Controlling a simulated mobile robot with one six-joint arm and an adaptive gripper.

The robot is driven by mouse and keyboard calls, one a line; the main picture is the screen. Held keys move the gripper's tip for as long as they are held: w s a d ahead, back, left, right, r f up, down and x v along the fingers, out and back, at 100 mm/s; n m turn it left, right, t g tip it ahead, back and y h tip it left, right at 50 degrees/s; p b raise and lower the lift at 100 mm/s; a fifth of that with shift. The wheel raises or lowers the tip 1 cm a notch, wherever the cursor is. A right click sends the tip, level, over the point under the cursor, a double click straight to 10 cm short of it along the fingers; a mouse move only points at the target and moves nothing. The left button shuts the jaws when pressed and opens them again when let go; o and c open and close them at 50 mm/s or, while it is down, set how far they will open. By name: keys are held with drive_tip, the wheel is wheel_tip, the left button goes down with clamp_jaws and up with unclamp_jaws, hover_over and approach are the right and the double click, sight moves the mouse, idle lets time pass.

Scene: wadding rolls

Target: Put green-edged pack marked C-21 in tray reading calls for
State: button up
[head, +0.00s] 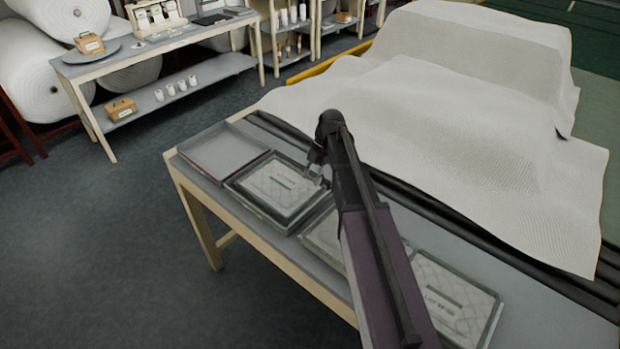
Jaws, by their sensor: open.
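My gripper (316,172) is open, over the right part of a pale quilted pack (275,190); I cannot tell whether it touches. This pack lies in a dark green-edged tray (262,218) and has a small label too faint to read. To its left is an empty grey tray with a reddish rim (225,149). Another pale pack (322,238) is partly hidden behind my arm. At the right, a quilted pack (455,290) with a green-striped label lies in a tray; its marking is not clearly legible. No C-21 marking or tray reading can be made out.
The trays stand in a row on a grey table (265,248). White wadding (450,120) and dark rollers (290,135) lie behind them. A back bench (200,40) holds a scale, a round plate and small boxes. Open floor (90,250) lies to the left.

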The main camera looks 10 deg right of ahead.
drive_tip(key=p+v, duration=0.6)
drive_tip(key=v, duration=0.1)
drive_tip(key=shift+r, duration=0.2)
drive_tip(key=shift+d, duration=0.1)
idle(0.7)
drive_tip(key=s+a+m+t+h, duration=0.1)
drive_tip(key=s+a+m+h, duration=0.1)
drive_tip(key=s+m, duration=0.7)
drive_tip(key=s+a+f+m+t+h, duration=0.1)
drive_tip(key=s+a+m+h, duration=0.1)
drive_tip(key=s+m, duration=0.7)
drive_tip(key=m, duration=0.7)
drive_tip(key=shift+f, duration=0.25)
wheel_tip(320, 180, down, 8)
drive_tip(key=b, duration=0.8)
